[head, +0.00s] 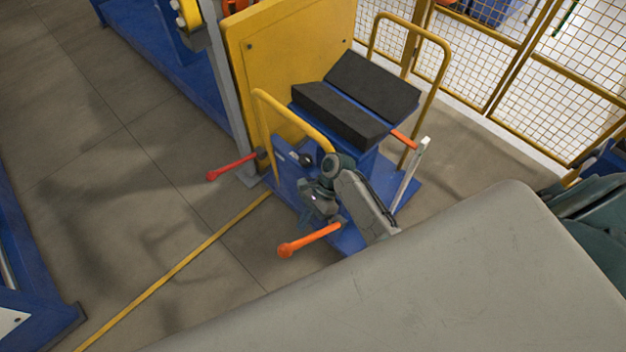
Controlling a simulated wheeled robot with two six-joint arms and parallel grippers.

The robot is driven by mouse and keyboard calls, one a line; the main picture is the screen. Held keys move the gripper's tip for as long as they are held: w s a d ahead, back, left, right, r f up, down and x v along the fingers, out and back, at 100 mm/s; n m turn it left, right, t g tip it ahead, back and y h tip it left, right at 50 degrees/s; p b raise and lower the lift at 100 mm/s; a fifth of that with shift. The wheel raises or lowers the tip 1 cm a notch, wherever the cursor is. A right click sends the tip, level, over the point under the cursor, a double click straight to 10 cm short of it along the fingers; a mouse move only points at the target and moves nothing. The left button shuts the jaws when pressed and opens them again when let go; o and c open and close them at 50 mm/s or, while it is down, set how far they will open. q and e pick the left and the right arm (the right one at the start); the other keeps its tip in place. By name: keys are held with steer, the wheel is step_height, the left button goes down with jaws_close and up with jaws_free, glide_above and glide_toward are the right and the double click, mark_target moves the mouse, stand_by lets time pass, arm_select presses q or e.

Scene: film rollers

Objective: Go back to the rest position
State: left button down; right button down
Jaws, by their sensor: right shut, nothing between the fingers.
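My right gripper (314,208) is in the middle of the head view, at the end of a grey-green arm. It is shut and empty. It appears in front of the blue base of a cart (408,187), between a red lever and an orange lever; I cannot tell whether it touches the cart. The cart carries black angled pads (343,115) with no roller on them. My left gripper is not in view.
The red lever (232,167) and orange lever (309,241) stick out near the gripper. The cart has yellow handrails (446,60). A yellow panel (290,62) stands behind, and mesh fencing (575,90) is at upper right. Open floor (110,190) lies left.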

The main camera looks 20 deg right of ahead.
steer(key=s+d+f+n+t+h+b, duration=0.15)
steer(key=s+f, duration=0.25)
steer(key=f, duration=0.5)
steer(key=s+d+f+n+h+b, duration=0.1)
steer(key=s+d+f+b, duration=0.25)
steer(key=f, duration=0.65)
steer(key=s+d+f+n+h+b, duration=0.2)
steer(key=s+f, duration=0.2)
steer(key=f, duration=0.5)
steer(key=s+d+f+n+h+b, duration=0.1)
steer(key=s+d+f+n+b, duration=0.1)
steer(key=s+f+n, duration=0.2)
steer(key=s+d+f+n+t+h+b, duration=0.1)
steer(key=s+d+f+n+b, duration=0.2)
steer(key=s+f, duration=0.5)
steer(key=s+d+f+n+t+h+b, duration=0.1)
steer(key=s+f+n, duration=0.4)
steer(key=s, duration=0.7)
step_height(320, 180, down, 2)
steer(key=shift+s+d+h+b, duration=0.4)
steer(key=shift+d+h+b, duration=0.25)
steer(key=shift+d, duration=0.6)
steer(key=shift+t, duration=0.25)
